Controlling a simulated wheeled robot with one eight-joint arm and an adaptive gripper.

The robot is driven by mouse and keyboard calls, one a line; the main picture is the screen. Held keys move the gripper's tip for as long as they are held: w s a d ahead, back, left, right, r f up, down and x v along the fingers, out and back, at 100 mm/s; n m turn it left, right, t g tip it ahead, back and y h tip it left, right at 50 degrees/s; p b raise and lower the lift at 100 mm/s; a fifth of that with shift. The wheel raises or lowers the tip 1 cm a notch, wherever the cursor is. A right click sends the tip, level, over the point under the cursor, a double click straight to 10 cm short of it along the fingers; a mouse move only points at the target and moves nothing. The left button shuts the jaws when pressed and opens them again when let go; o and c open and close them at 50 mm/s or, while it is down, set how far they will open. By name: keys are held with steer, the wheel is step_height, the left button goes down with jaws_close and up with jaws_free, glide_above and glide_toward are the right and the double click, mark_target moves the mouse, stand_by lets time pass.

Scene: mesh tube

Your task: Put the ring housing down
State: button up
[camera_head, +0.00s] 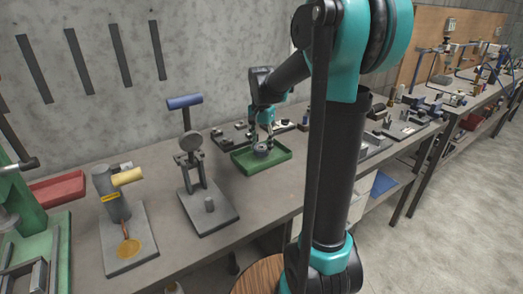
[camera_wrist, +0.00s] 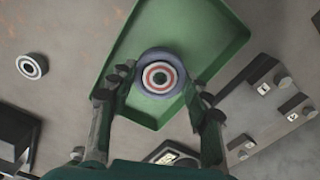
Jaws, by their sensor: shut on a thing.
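The ring housing (camera_wrist: 143,75) is a round grey ring with red and white circles inside it. My gripper (camera_wrist: 160,82) has a finger at each side of it and is shut on it. Both are over the green tray (camera_wrist: 222,20). In the head view, the ring housing (camera_head: 261,153) is a small grey shape below my gripper (camera_head: 263,137), within the outline of the green tray (camera_head: 281,155). I cannot tell whether its underside touches the tray floor.
A small round part (camera_wrist: 32,66) lies on the bench left of the tray. In the head view, a stand with a blue handle (camera_head: 186,102) and a red bin (camera_head: 58,190) stand farther left.

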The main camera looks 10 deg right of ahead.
steer(key=shift+f, duration=1.15)
steer(key=shift+f, duration=0.15)
steer(key=o, duration=1.4)
step_height(320, 180, up, 12)
steer(key=shift+r, duration=0.15)
